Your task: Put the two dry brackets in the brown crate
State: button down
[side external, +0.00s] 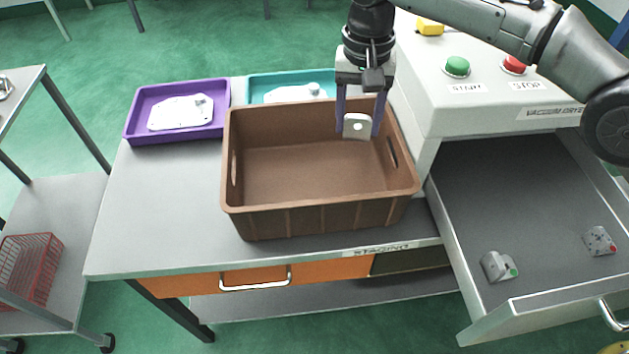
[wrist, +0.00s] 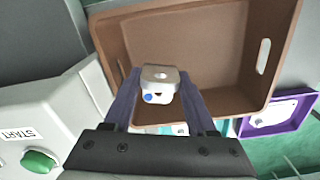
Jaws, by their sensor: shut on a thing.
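My gripper (side external: 358,128) is shut on a small pale grey bracket (side external: 356,119), which also shows between the fingers in the wrist view (wrist: 158,84) with a blue dot on it. The held bracket appears at the back right of the brown crate (side external: 300,222); its exact height over the crate cannot be told. The crate stands on the grey bench, and its visible floor is empty. In the open drawer lie a bracket with a green dot (side external: 497,266) at the front and a bracket with a red dot (side external: 600,241) at the right.
A purple tray (side external: 133,128) and a teal tray (side external: 262,80), each holding a pale plate, stand behind the crate. The grey machine (side external: 440,110) with green and red buttons is close right of my gripper. The open drawer (side external: 490,190) sits below it. The bench left of the crate is clear.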

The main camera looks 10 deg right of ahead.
jog(key=a+f+n, duration=0.2)
jog(key=a+f, duration=0.1)
jog(key=f, duration=0.4)
send_near(332, 189)
jog(key=shift+n, duration=0.4)
jog(key=shift+s+a+f, duration=0.1)
jog(key=shift+s+f, duration=0.4)
jog(key=shift+f, duration=0.4)
jog(key=shift+s+a+f, duration=0.1)
jog(key=shift+s+f, duration=0.45)
jog(key=shift+f, duration=0.3)
jog(key=shift+s+a+f, duration=0.1)
jog(key=shift+s+f, duration=0.4)
jog(key=shift+f, duration=0.4)
jog(key=shift+f, duration=0.15)
jog(key=shift+c, duration=1)
grip_release()
notch_tip(332, 189, up, 12)
jog(key=shift+r, duration=0.2)
